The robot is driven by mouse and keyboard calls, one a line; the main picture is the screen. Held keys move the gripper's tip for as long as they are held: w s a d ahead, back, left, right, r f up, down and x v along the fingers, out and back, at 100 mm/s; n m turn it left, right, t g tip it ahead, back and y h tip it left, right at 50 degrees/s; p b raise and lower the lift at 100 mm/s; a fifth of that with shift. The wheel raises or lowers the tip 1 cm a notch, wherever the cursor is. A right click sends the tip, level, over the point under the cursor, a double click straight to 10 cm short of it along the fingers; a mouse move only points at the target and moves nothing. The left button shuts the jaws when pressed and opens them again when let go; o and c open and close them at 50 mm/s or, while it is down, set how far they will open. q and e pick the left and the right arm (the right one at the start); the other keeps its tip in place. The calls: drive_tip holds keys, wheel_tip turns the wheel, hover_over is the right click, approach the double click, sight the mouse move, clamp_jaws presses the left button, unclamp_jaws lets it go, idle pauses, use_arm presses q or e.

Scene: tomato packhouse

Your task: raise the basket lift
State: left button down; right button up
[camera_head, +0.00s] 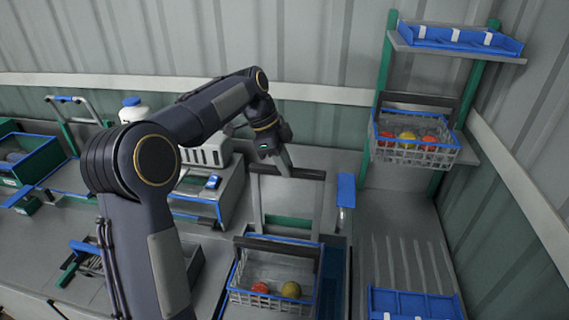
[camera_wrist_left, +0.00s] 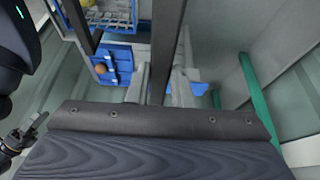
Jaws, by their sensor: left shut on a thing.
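My left gripper (camera_head: 285,166) is shut on the dark crossbar (camera_head: 312,174) at the top of a grey upright frame in the head view. A wire basket with blue edging (camera_head: 240,298), which I take for the lift's basket, sits low in front of that frame. It holds a red fruit (camera_head: 260,287) and a yellowish one (camera_head: 291,289). In the left wrist view a broad dark piece with screws fills the bottom, and I cannot tell what it is.
A green stand at right carries another wire basket (camera_head: 412,157) with red and yellow fruit, and a blue tray (camera_head: 460,39) above. Another blue tray (camera_head: 413,304) lies at lower right. A bench with a grey machine (camera_head: 205,150) and a green crate (camera_head: 35,168) is at left.

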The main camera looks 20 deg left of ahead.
use_arm(q)
drive_tip(key=shift+w+r, duration=0.1)
drive_tip(key=shift+r, duration=0.35)
drive_tip(key=c, duration=1.4)
unclamp_jaws()
drive_tip(key=shift+o, duration=0.6)
drive_tip(key=shift+f, duration=0.1)
drive_tip(key=v, duration=0.7)
drive_tip(key=shift+a, duration=0.1)
drive_tip(key=shift+a+r, duration=0.1)
drive_tip(key=shift+r, duration=0.2)
drive_tip(key=shift+s, duration=0.2)
